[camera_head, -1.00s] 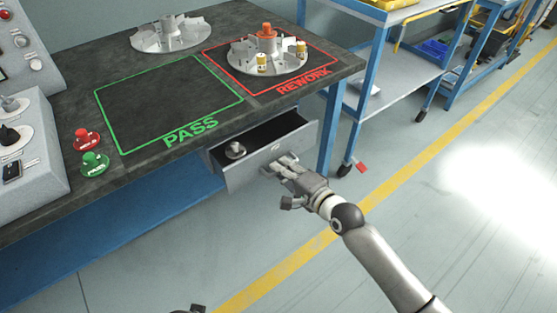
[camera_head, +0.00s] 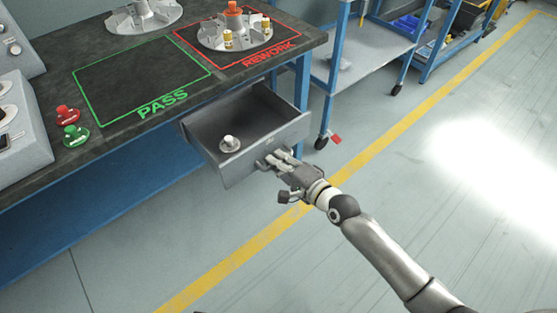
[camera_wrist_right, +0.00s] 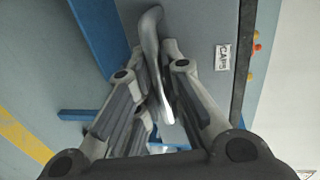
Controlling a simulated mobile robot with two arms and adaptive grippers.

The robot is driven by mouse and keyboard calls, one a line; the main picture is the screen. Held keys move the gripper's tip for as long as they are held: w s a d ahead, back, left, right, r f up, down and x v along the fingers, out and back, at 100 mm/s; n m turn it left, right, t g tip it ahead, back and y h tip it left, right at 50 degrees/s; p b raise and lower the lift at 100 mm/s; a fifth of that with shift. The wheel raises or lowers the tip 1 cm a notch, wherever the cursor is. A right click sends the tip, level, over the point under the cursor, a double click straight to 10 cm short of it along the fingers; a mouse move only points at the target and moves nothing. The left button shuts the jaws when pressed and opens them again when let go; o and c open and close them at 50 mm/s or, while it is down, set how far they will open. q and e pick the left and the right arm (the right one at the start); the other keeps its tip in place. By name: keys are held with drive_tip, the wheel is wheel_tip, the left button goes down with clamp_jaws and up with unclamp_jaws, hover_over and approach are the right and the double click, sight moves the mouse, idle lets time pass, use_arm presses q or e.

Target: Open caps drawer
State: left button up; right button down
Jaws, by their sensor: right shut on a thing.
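The caps drawer (camera_head: 215,122) is a grey drawer under the bench top, pulled well out, with its inside showing. A small pale metal cap (camera_head: 229,144) sits inside near its front. My right gripper (camera_head: 272,162) is at the drawer's front panel, shut on the drawer handle. In the right wrist view the handle (camera_wrist_right: 151,50) is a curved grey bar between the fingers of the gripper (camera_wrist_right: 158,85). My left gripper is not in view.
Red (camera_head: 66,113) and green (camera_head: 75,135) buttons stand at left. A blue-framed cart (camera_head: 365,50) stands behind right. The floor in front is clear.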

drive_tip(key=c, duration=1.5)
unclamp_jaws()
drive_tip(key=v, duration=1.2)
drive_tip(key=shift+w, duration=0.1)
